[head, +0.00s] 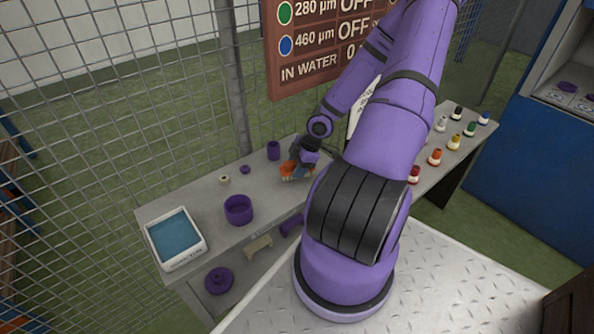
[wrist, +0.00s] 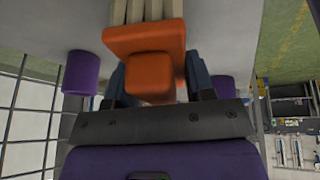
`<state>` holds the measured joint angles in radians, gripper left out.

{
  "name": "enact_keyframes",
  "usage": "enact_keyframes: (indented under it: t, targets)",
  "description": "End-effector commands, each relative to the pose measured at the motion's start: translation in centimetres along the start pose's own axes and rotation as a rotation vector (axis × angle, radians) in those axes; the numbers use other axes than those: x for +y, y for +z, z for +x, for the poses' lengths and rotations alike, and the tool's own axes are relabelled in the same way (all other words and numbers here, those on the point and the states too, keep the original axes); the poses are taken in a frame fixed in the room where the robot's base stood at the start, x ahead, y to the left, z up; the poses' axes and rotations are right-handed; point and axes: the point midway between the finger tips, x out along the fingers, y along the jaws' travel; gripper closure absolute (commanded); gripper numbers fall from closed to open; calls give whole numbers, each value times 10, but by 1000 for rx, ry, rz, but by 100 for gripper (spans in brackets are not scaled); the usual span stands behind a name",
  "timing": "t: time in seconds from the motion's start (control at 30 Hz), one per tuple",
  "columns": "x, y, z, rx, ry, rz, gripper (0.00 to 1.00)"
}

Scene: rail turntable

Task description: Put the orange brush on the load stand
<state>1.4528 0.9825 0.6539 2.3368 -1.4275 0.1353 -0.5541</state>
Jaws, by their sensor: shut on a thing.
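The orange brush (head: 288,168) is in my gripper (head: 302,163) over the grey bench, near its back middle. In the wrist view the orange brush (wrist: 146,42) shows an orange block with a stubby grip between my two dark blue fingers, and pale bristles pointing away from my gripper. I cannot tell whether the bristles touch the bench. I cannot tell which thing is the load stand; a purple cylinder (head: 273,150) stands just left of my gripper, and a wide purple cup (head: 238,209) stands further left.
A white tray of blue water (head: 152,240) sits at the bench's left end. A small purple knob (head: 245,169) and a cream piece (head: 224,180) lie near the wire fence (head: 110,110). Several colour-capped jars (head: 435,157) stand at right. A purple disc (head: 218,280) is on the lower shelf.

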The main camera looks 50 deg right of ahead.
Motion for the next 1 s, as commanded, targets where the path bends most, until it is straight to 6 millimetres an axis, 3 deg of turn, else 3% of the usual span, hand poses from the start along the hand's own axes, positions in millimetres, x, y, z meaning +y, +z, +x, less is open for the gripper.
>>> enact_keyframes:
  t: [0.23,0.7,0.73,0.8,1.0]
  targets:
    - [-2,6,16,2,-1,-1,70]
    - [-2,8,20,0,0,-1,70]
    - [-2,8,20,0,0,-1,44]
    - [-2,8,20,0,0,-1,28]
    - [-2,8,20,0,0,-1,26]
